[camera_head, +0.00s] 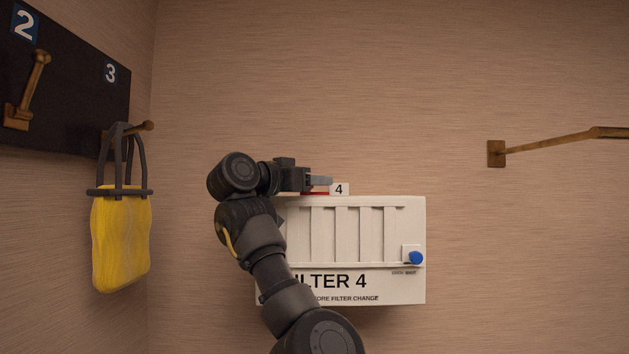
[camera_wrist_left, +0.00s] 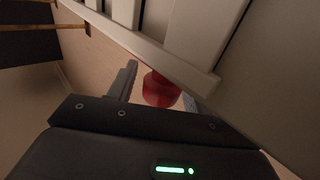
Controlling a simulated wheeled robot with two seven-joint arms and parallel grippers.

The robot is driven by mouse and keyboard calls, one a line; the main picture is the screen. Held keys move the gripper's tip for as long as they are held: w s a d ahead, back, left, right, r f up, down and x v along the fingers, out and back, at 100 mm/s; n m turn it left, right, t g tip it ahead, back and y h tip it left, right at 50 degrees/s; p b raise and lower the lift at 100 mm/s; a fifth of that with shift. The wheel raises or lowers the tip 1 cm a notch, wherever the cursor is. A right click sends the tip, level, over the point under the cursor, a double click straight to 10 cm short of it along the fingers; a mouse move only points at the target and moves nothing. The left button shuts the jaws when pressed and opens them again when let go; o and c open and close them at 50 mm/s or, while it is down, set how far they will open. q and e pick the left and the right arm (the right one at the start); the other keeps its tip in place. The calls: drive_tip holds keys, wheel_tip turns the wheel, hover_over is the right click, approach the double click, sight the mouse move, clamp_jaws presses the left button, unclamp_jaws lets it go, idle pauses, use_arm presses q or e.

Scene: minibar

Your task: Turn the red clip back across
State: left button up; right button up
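The red clip (camera_head: 316,193) is on the top edge of the white filter box (camera_head: 415,225), mostly hidden under my left gripper in the head view. My left gripper (camera_head: 321,183) reaches it from the left, level with the top of the box. In the left wrist view the red clip (camera_wrist_left: 160,90) lies between the fingers of the left gripper (camera_wrist_left: 155,88). A gap shows between the clip and the left finger; the right finger is mostly hidden behind it. The fingers look open around the clip. My right gripper is in neither view.
A small tag marked 4 (camera_head: 340,189) stands beside the clip. A blue knob (camera_head: 416,258) is at the box's lower right. A yellow bag (camera_head: 121,245) hangs from a hook on the left. A brass bar (camera_head: 550,143) projects at the right. The wall above the box is clear.

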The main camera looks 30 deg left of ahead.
use_arm(q)
drive_tip(key=c, duration=0.8)
drive_tip(key=shift+c, duration=0.2)
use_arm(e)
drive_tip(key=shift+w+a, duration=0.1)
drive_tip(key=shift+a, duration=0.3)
